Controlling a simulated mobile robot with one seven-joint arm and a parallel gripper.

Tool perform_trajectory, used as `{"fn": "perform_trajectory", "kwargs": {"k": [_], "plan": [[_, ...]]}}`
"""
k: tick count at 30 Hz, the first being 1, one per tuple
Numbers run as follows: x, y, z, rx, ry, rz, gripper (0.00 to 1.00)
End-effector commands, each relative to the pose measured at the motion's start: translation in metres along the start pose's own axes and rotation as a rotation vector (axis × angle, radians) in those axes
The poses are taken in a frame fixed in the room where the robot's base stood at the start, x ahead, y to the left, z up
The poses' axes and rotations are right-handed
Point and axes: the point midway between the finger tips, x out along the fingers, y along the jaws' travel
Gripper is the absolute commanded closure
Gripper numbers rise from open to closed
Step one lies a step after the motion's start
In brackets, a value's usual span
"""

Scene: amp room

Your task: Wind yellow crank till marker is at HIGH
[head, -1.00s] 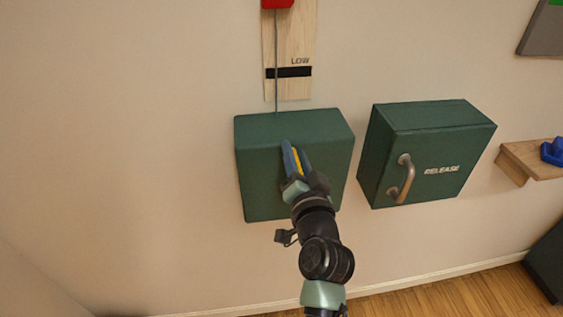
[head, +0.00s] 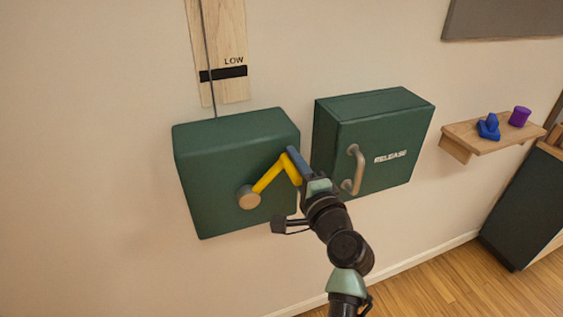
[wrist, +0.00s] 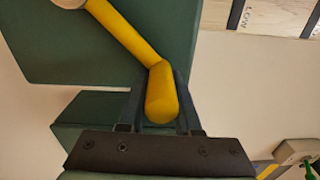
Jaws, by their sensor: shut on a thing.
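The yellow crank (head: 268,179) is on the front of the left green box (head: 215,170). Its arm runs from a tan round hub up and to the right. My gripper (head: 297,162) is shut on the crank's handle at the box's right side. In the wrist view the yellow handle (wrist: 161,95) lies between my two fingers (wrist: 158,112). Above the box a wooden scale board (head: 229,50) shows a black band marked LOW, with a grey cable beside it. The red marker and the HIGH mark are out of view.
A second green box (head: 385,140) marked RELEASE, with a metal handle (head: 354,170), stands close to the right of my gripper. Farther right a wooden shelf (head: 470,143) holds a blue object and a purple one. The wall at left is bare.

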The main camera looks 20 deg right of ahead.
Motion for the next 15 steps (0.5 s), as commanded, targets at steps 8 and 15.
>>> {"fn": "perform_trajectory", "kwargs": {"k": [8,15], "plan": [[-0.001,0.031,-0.011,0.193,-0.008,0.022,1.0],[0.0,0.039,-0.014,0.278,-0.011,0.022,1.0]]}}
